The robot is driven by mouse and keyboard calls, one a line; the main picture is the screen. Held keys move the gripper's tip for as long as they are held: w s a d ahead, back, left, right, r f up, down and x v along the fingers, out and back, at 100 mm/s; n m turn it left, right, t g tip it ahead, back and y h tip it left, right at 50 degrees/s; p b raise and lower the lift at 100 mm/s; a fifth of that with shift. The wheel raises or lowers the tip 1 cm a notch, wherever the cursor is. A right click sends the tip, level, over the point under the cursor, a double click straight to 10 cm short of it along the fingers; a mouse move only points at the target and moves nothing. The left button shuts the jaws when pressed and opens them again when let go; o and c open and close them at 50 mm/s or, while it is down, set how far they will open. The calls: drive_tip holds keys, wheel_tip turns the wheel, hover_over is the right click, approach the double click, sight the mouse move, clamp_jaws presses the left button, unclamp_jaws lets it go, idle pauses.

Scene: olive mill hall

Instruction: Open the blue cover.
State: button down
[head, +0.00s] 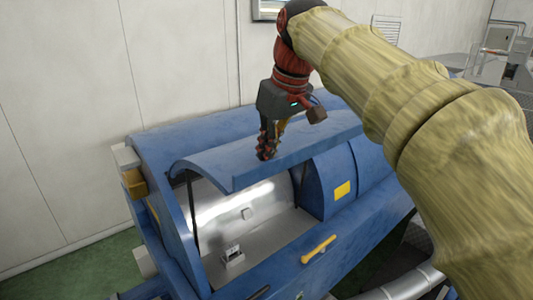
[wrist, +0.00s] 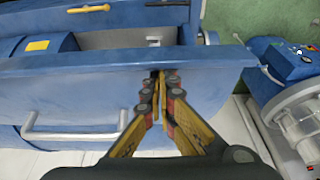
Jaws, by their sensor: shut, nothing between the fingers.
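The blue cover (head: 213,164) is a curved panel on the blue machine. It stands raised in the head view, with a bright metal interior (head: 232,208) showing beneath it. In the wrist view the cover (wrist: 90,95) fills the middle and carries a silver bar handle (wrist: 75,132). My gripper (head: 266,154) is shut and empty at the cover's upper side, close to its raised edge. In the wrist view my gripper's fingertips (wrist: 162,76) overlap that edge, to the right of the handle. I cannot tell whether they touch it.
A yellow handle (head: 318,249) is on the machine's front, below the opening. A closed blue section with a yellow label (head: 342,189) stands right of the opening. In the wrist view another blue unit with a clear cylinder (wrist: 299,125) stands at the right. A white wall (head: 60,110) rises behind.

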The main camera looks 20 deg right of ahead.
wheel_tip(320, 180, down, 6)
drive_tip(key=s+d+t+b, duration=0.1)
drive_tip(key=s+b, duration=0.1)
drive_tip(key=b, duration=0.5)
drive_tip(key=shift+s+y+b, duration=0.3)
drive_tip(key=shift+b, duration=0.05)
